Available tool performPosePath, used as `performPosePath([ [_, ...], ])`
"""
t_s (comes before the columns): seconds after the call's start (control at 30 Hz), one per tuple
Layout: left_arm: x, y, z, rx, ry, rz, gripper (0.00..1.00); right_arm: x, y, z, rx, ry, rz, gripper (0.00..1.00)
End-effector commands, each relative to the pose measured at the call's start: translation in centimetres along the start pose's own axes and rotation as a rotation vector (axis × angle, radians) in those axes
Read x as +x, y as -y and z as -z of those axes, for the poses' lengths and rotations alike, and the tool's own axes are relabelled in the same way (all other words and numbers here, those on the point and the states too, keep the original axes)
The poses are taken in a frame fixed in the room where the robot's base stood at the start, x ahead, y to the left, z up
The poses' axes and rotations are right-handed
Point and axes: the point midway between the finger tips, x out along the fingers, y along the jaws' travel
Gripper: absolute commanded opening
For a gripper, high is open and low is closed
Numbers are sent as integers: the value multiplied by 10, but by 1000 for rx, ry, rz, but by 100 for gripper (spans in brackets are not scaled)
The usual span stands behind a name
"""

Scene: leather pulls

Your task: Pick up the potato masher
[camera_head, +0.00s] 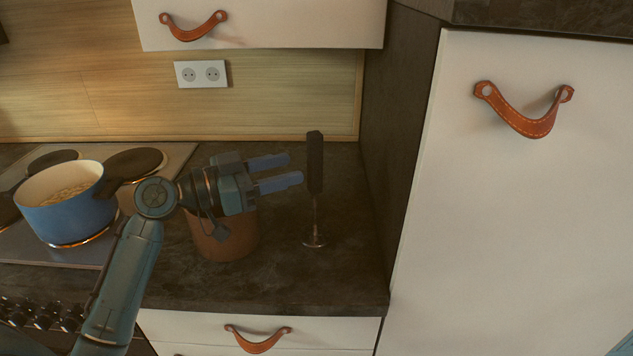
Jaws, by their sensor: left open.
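The potato masher (315,170) stands upright on the dark countertop, with its black handle up and its metal head down on the counter. My left gripper (296,171) is open, with its two blue fingers pointing right toward the handle. The fingertips are just left of the handle in the picture. I cannot tell the exact depth gap between them, and no contact is clear. My right gripper is not in view.
A brown pot (222,240) stands below my left gripper, partly hidden by it. A blue saucepan (68,215) sits on the stove (50,252) at left. A tall white cabinet (520,220) with a dark side panel bounds the counter (330,280) on the right.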

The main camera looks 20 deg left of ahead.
Motion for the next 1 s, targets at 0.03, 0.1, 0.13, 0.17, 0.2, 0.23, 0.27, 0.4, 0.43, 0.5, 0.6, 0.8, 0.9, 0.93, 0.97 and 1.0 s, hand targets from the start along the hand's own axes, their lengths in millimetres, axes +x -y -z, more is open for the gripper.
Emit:
performPosePath([
  [0.03, 10, -1, 4, 0, -2, -3, 47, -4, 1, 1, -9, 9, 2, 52],
  [0.1, 20, 0, 3, -1, -1, -1, 47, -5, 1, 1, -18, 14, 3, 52],
  [0.13, 24, 0, 2, 0, -1, -1, 47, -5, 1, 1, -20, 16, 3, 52],
  [0.17, 27, 0, 2, 0, -2, -1, 47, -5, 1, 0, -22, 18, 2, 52],
  [0.2, 29, 0, 1, 0, 0, 0, 47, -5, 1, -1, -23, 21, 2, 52],
  [0.23, 31, 0, 1, 0, 1, 0, 47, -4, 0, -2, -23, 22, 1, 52],
  [0.27, 32, 0, 0, 0, 1, 0, 47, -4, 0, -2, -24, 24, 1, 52],
  [0.4, 46, 1, 2, -2, -1, -1, 47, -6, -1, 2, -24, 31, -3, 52],
  [0.43, 51, 1, 1, -3, -1, -1, 47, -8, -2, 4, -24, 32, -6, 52],
  [0.5, 62, 2, 0, -3, 0, -2, 47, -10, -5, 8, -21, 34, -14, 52],
  [0.6, 76, 3, -2, -1, 0, -1, 47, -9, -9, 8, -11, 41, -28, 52],
  [0.8, 85, 3, -4, 1, 2, 0, 47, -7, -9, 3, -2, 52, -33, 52],
  [0.9, 85, 3, -5, 1, 2, 0, 47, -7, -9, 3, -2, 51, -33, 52],
  [0.93, 85, 3, -5, 1, 2, 0, 47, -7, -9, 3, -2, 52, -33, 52],
  [0.97, 85, 3, -5, 1, 2, 0, 46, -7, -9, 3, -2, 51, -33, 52],
  [1.0, 84, 3, -5, 1, 2, 0, 43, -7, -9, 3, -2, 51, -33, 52],
])
